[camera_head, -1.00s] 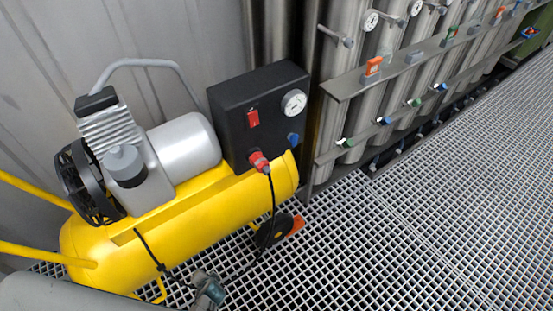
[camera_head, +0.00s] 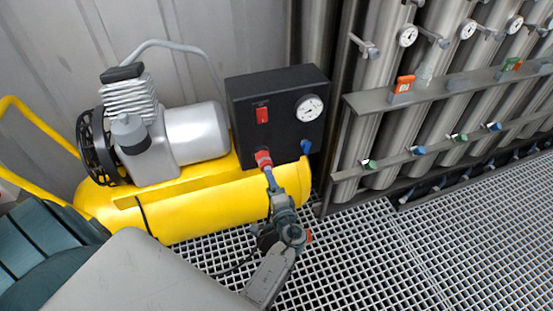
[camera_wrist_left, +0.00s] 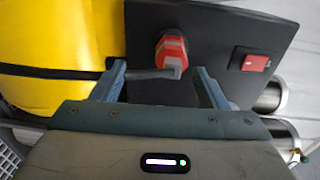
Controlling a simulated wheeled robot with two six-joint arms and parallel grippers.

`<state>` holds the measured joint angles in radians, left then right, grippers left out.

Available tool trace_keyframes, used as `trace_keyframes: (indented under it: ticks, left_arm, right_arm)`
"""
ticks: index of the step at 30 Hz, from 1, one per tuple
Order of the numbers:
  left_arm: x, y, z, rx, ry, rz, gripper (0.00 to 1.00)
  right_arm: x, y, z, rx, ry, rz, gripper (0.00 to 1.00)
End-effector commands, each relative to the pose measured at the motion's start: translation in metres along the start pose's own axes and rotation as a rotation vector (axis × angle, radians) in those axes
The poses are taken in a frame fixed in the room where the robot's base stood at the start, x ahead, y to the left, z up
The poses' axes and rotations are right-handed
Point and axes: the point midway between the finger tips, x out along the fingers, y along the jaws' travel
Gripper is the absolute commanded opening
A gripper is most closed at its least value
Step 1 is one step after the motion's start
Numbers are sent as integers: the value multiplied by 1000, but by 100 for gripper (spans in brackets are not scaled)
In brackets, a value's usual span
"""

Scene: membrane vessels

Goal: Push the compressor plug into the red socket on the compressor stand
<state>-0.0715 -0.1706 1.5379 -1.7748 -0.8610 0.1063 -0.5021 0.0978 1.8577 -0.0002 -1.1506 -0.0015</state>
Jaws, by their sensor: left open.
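The red plug (camera_head: 263,158) is at the red socket on the lower front of the black box (camera_head: 274,110) on the yellow compressor. Plug and socket show as one red shape in the left wrist view (camera_wrist_left: 172,50), with a grey cable bending off it. I cannot tell how far the plug is in. My left gripper (camera_head: 271,183) is just below and in front of the plug. In the left wrist view its open fingers (camera_wrist_left: 158,74) stand on either side of the cable end, apart from the plug. My right gripper is not in view.
The box also carries a red switch (camera_head: 262,115), a gauge (camera_head: 309,108) and a blue knob (camera_head: 305,146). The yellow tank (camera_head: 200,212) lies below it. Steel vessels with a rail (camera_head: 440,94) stand to the right. The grating floor (camera_head: 400,260) is clear at lower right.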

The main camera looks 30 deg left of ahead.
Motion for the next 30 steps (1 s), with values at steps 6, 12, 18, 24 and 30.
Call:
trace_keyframes:
  ticks: [6, 12, 18, 24, 30]
  left_arm:
    - [1, -15, -3, 7, -8, -44, 67]
    - [1, -15, -3, 7, -9, -45, 67]
    - [4, -15, -3, 7, -8, -45, 67]
    - [23, -18, -2, 9, -8, -46, 67]
    - [54, -19, -2, 8, -9, -46, 67]
  right_arm:
    - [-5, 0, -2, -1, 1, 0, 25]
    - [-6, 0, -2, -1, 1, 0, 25]
    - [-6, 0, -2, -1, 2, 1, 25]
    - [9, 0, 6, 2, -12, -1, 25]
    - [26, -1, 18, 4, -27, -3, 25]
